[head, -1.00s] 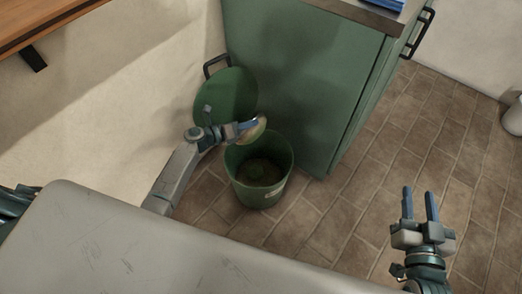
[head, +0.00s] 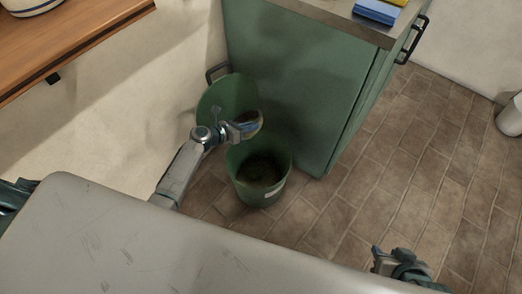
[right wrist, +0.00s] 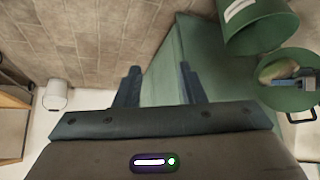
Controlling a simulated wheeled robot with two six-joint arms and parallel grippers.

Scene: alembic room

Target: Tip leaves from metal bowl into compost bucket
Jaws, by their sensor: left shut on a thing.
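The metal bowl (head: 254,124) is held tilted above the back of the compost bucket, near its raised lid (head: 222,96). My left gripper (head: 243,130) is shut on the bowl's near side. The green compost bucket (head: 250,188) stands upright on the floor with dark matter inside. I cannot make out leaves in the bowl. In the right wrist view the bowl (right wrist: 276,71) and bucket (right wrist: 255,35) show at the upper right. My right gripper (right wrist: 158,84) is open and empty; in the head view it is at the lower right.
A green cabinet (head: 300,90) stands right behind the bucket, with a blue and yellow item (head: 378,10) on top. A wooden shelf (head: 70,40) is at the upper left.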

